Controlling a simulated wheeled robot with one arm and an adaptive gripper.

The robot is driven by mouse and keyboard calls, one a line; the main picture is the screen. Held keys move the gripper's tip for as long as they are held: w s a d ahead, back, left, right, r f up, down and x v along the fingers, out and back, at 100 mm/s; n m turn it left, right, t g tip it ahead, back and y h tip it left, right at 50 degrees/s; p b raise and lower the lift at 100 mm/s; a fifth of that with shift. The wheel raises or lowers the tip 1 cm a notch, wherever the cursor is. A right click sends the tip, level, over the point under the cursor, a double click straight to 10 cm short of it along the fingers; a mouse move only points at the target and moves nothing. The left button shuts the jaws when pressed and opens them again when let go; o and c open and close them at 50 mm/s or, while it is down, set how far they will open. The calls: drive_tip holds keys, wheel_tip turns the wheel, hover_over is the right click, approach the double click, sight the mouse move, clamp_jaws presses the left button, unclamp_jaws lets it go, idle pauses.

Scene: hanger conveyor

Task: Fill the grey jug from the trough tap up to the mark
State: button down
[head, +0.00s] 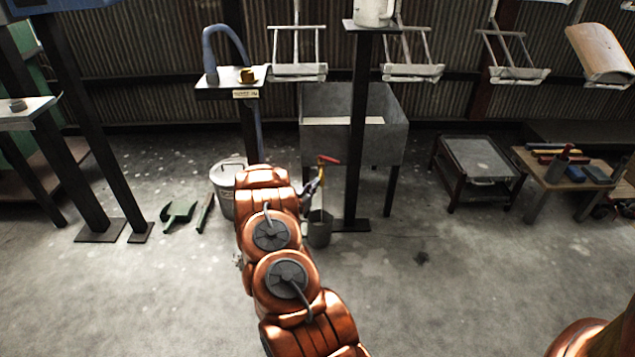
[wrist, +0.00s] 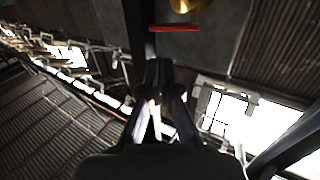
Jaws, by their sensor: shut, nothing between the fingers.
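The trough (head: 395,135) is a grey metal basin on legs against the back wall. Its brass tap with a red lever (head: 329,160) sticks out at the front left. In the wrist view the red lever (wrist: 176,28) lies just beyond my fingertips, with the brass body at the top edge. A grey jug (head: 319,232) appears to stand upright below the tap; its mark and water level cannot be made out. My gripper (head: 314,184) is beside the tap, left of the lever. Its fingers (wrist: 160,72) are shut and empty, apparently apart from the lever.
A dark post with a shelf (head: 355,150) stands right of the tap, close to the jug. Hangers (head: 410,72) hang above.

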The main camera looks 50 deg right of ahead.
sight(333, 162)
drive_tip(key=d+b, duration=0.1)
drive_tip(key=d, duration=0.3)
drive_tip(key=w+d+b, duration=0.1)
drive_tip(key=d, duration=0.3)
drive_tip(key=d+b, duration=0.1)
drive_tip(key=d, duration=0.3)
drive_tip(key=shift+w+b, duration=0.35)
drive_tip(key=shift+r, duration=0.1)
